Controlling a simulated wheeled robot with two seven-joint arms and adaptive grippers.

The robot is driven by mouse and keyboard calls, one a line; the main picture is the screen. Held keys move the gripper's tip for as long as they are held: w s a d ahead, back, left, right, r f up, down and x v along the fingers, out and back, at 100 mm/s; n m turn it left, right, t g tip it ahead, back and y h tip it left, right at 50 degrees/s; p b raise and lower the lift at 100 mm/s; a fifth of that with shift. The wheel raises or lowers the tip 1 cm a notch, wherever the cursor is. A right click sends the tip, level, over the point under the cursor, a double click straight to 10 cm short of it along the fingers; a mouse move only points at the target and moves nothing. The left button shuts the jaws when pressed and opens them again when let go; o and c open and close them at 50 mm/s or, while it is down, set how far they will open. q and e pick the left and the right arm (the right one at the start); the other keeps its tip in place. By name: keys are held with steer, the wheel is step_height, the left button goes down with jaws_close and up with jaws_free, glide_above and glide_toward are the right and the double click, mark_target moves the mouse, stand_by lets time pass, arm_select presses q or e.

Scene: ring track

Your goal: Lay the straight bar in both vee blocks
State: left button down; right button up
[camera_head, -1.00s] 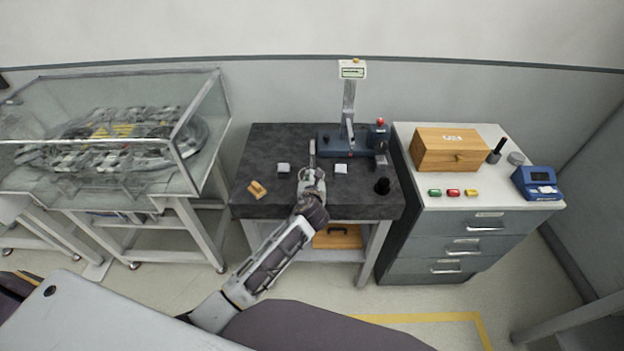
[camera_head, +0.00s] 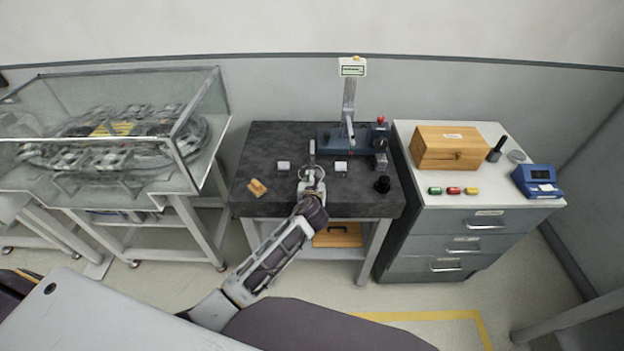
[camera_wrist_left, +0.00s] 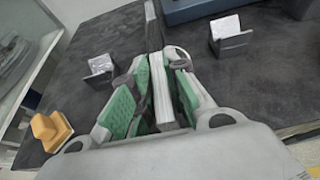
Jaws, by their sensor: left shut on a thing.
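My left gripper (camera_head: 311,172) is over the middle of the dark bench top, between the two vee blocks. It is shut on the straight bar (camera_head: 312,148), a thin grey bar that points away from me toward the back. In the left wrist view the bar (camera_wrist_left: 152,35) runs between the green finger pads (camera_wrist_left: 155,95). One vee block (camera_head: 283,165) stands left of the bar, the other (camera_head: 341,167) right of it. Both also show in the left wrist view, left (camera_wrist_left: 101,68) and right (camera_wrist_left: 228,33). The bar lies across neither block. My right gripper is not in view.
A blue-based stand (camera_head: 348,135) with a display stands at the bench's back right. A small wooden block (camera_head: 257,188) lies at front left, a black knob-like piece (camera_head: 382,185) at front right. A drawer cabinet (camera_head: 470,222) adjoins on the right, a glass case (camera_head: 110,135) stands left.

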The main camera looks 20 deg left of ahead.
arm_select(q)
steer(key=shift+f, duration=0.2)
stand_by(0.6)
steer(key=c, duration=1.4)
jaws_free()
steer(key=shift+o, duration=0.4)
steer(key=shift+f, duration=0.1)
steer(key=shift+f, duration=0.15)
steer(key=v, duration=1.2)
steer(key=shift+n, duration=0.3)
